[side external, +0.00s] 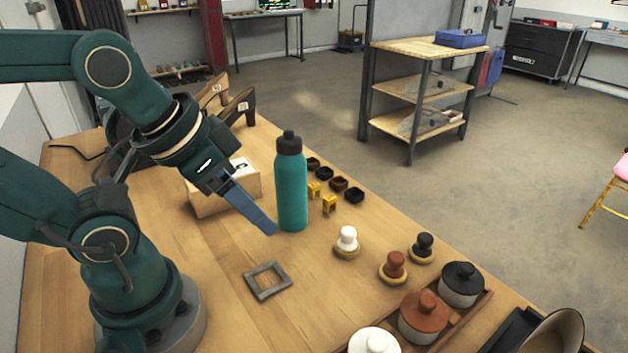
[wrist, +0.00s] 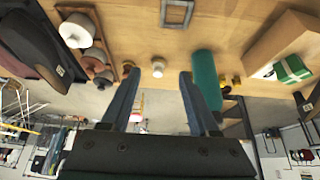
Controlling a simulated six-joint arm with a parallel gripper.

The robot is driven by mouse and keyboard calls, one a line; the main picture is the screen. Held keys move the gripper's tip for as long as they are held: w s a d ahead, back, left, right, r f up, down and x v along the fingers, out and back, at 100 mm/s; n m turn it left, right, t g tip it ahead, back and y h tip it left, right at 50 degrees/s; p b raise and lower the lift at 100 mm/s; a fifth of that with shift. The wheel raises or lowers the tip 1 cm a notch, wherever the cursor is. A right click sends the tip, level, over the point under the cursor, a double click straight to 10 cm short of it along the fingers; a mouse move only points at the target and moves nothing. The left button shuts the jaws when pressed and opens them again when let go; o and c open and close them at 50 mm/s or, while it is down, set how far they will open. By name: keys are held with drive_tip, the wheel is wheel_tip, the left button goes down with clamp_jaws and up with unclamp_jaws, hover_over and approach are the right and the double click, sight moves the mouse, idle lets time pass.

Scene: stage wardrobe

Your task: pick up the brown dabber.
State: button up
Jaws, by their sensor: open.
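The brown dabber (side external: 395,264) stands upright on a yellowish round base on the table, in the side view between a white dabber (side external: 347,238) and a black dabber (side external: 423,246). In the wrist view the brown dabber (wrist: 128,67) shows small beside the left finger's tip, partly covered. The white dabber (wrist: 158,68) shows between the fingers there. My gripper (side external: 272,230) is open and empty above the table, left of the dabbers and apart from them. Its two blue fingers (wrist: 160,75) are spread in the wrist view.
A teal bottle (side external: 291,190) stands close by my gripper. A square grey frame (side external: 267,280) lies on the table. A wooden tray (side external: 466,322) with lidded jars is near the dabbers. Small yellow and dark pieces (side external: 338,184) lie beyond the bottle.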

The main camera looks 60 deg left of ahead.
drive_tip(key=w+d+r+n+t+h, duration=0.1)
drive_tip(key=w+r+t, duration=0.2)
drive_tip(key=w, duration=0.2)
drive_tip(key=w+d+r+t, duration=0.1)
drive_tip(key=w+r+t, duration=0.15)
drive_tip(key=w, duration=0.25)
drive_tip(key=n+t+y, duration=0.1)
drive_tip(key=t+y, duration=0.1)
drive_tip(key=t, duration=0.1)
hover_over(392, 259)
drive_tip(key=w+a, duration=0.3)
wheel_tip(392, 259, down, 8)
drive_tip(key=r, duration=0.1)
drive_tip(key=s+d+f, duration=0.1)
drive_tip(key=f, duration=0.3)
drive_tip(key=s+d+f+m+g, duration=0.1)
drive_tip(key=f, duration=0.3)
drive_tip(key=s+d+f+m+g+h, duration=0.1)
drive_tip(key=f, duration=0.3)
drive_tip(key=shift+s, duration=0.35)
drive_tip(key=shift+x, duration=2.45)
clamp_jaws()
